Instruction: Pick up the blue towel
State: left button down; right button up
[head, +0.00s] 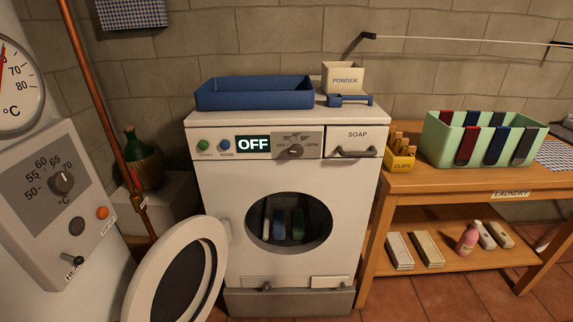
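A pale green bin (474,124) stands on the wooden table at right, with several folded cloths over its front edge. The left one is dark red (467,145). A blue cloth (497,146) hangs among them, beside a grey one (525,147). Inside the washing machine's (212,192) round opening, several items show, including a blue one (278,223) and a green one (298,224). I cannot tell which blue item is the towel. The machine's door (178,279) stands open to the left. Neither of my grippers is in view.
A blue tray (255,101), a powder box (343,79) and a blue scoop (350,101) sit on the machine. A clips box (400,159) stands beside the bin. A boiler (60,215) and copper pipe (104,118) stand at left. A pink bottle (467,240) is on the lower shelf.

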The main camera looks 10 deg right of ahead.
aim_at(278, 228)
jog(key=i+j+z, duration=0.25)
jog(key=j, duration=0.15)
jog(key=j+z, duration=0.2)
jog(key=j, duration=0.2)
jog(key=j+z, duration=0.25)
jog(key=j, duration=0.2)
jog(key=i+l, duration=0.1)
jog(key=l+u, duration=0.05)
jog(key=l, duration=0.05)
